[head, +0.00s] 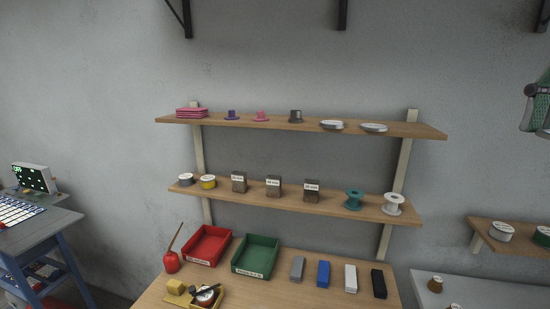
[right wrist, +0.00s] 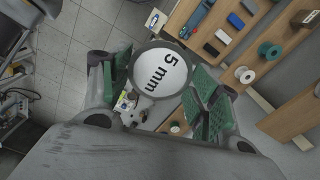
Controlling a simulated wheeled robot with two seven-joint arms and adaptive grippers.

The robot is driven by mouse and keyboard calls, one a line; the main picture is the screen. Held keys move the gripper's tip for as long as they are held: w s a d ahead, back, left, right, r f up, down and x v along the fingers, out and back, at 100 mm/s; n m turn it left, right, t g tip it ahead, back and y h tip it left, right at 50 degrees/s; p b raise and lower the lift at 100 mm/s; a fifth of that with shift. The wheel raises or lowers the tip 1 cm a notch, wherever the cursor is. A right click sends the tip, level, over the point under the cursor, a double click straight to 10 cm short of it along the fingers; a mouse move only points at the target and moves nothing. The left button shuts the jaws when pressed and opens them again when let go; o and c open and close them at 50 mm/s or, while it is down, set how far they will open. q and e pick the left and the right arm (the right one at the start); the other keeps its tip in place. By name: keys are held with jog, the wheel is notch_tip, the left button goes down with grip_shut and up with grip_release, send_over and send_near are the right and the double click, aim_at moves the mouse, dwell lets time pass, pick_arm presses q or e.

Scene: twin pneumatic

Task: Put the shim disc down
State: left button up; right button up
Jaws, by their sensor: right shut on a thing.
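The shim disc (right wrist: 163,70) is round with a white face marked "5 mm" and a grey rim. In the right wrist view it sits between the green-padded fingers of my right gripper (right wrist: 160,84), which is shut on it. Part of my right gripper also shows at the right edge of the head view (head: 539,105), in front of the wall and above the small right shelf. The disc is held in the air, apart from any surface. My left gripper is not in view.
The top shelf (head: 410,128) holds a pink stack, small hat-shaped parts and two pale discs (head: 352,126). The middle shelf (head: 330,206) carries tins, boxes and spools. Red (head: 208,245) and green (head: 256,255) trays and several blocks occupy the bench.

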jog(key=shift+w+n, duration=0.3)
jog(key=shift+n, duration=0.4)
